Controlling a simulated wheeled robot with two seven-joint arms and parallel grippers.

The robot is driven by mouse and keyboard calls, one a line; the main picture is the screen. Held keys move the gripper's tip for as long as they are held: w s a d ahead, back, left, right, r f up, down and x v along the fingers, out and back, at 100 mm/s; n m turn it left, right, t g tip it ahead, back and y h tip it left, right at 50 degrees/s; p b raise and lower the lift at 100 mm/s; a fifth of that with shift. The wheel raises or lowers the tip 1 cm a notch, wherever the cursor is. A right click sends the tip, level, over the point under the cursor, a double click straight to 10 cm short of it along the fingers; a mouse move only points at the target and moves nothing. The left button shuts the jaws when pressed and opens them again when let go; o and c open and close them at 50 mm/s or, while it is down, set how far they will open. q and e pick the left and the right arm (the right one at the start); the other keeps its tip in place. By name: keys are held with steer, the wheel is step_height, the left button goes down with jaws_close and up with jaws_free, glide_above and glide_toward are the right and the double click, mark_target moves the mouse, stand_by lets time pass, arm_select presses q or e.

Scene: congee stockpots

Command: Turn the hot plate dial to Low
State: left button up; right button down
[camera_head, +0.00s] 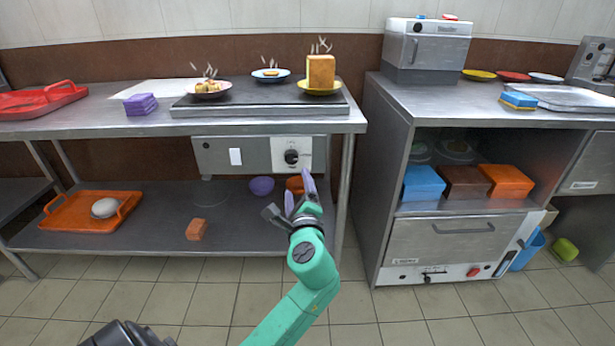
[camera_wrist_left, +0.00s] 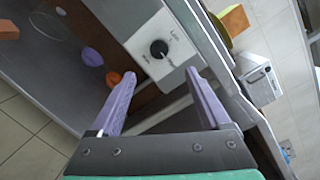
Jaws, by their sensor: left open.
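The hot plate dial (camera_head: 292,156) is a black round knob on a white panel (camera_head: 306,146) under the front edge of the left counter. In the left wrist view the dial (camera_wrist_left: 159,49) shows just beyond the fingertips, with small labels around it too blurred to read surely. Its pointer setting is not clear. The hot plate (camera_head: 258,97) is a dark flat slab on the counter above. My left gripper (camera_head: 299,190) is open and empty, its purple fingers aimed up at the panel from below. In the wrist view its fingers (camera_wrist_left: 160,76) lie either side of the dial, apart from it.
Steaming dishes, including a yellow plate (camera_head: 320,91), stand on the hot plate. The counter edge (camera_head: 230,127) overhangs the panel. A purple bowl (camera_head: 262,186) and an orange bowl (camera_head: 295,184) sit on the shelf below. A counter leg (camera_head: 347,190) stands right of my gripper.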

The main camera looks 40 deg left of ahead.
mark_target(293, 160)
arm_select(q)
steer(key=b+x, duration=0.2)
steer(key=x, duration=1)
steer(key=shift+w+f, duration=0.15)
jaws_close()
arm_select(e)
steer(key=w+a+f+t+y, duration=0.1)
steer(key=w+a+f+t, duration=0.1)
steer(key=a+f, duration=0.1)
steer(key=shift+w+a+y, duration=0.2)
steer(key=shift+a+y, duration=0.2)
steer(key=shift+a, duration=0.45)
